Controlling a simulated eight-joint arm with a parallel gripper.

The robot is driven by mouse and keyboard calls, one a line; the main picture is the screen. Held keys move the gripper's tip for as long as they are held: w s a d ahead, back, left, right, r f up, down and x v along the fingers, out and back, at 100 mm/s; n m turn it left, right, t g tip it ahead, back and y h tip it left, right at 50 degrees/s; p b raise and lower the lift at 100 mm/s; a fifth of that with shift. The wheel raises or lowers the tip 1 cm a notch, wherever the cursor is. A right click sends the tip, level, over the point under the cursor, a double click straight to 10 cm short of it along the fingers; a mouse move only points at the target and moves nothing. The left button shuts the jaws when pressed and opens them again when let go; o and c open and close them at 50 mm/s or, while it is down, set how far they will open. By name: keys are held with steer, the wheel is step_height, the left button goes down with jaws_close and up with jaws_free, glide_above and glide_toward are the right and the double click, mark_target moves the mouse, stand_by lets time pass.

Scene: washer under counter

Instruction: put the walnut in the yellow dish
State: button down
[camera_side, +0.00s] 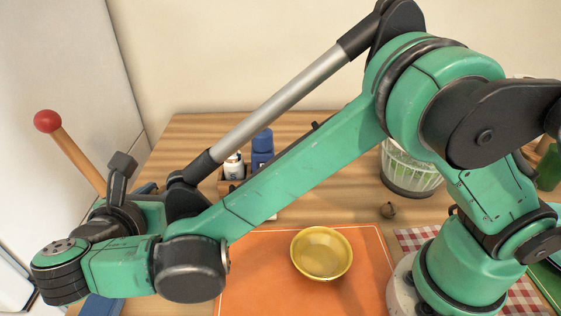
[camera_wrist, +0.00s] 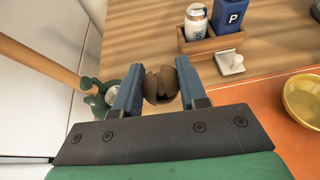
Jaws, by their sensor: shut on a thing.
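My gripper (camera_wrist: 157,92) has two blue fingers shut on a brown, jagged, shell-like thing (camera_wrist: 163,86). It could be the walnut, but I cannot tell for sure. In the side view my arm hides it. A second small, round brown thing (camera_side: 388,210), also walnut-like, lies on the wooden table by the basket, away from my gripper. The yellow dish (camera_side: 321,254) stands on the orange mat and looks empty. It also shows at the right edge of the wrist view (camera_wrist: 305,101), apart from and to the right of my gripper.
A wooden caddy (camera_wrist: 212,40) holds a white can and a blue bottle (camera_side: 262,146). A small white item (camera_wrist: 230,62) lies before it. The orange mat (camera_side: 262,290) is clear around the dish. A red-knobbed stick (camera_side: 75,152) rises at left. A basket (camera_side: 408,172) stands behind.

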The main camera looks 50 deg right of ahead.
step_height(320, 180, down, 13)
steer(key=shift+r, duration=0.15)
stand_by(0.4)
steer(key=shift+c, duration=2.4)
jaws_free()
steer(key=shift+f, duration=0.2)
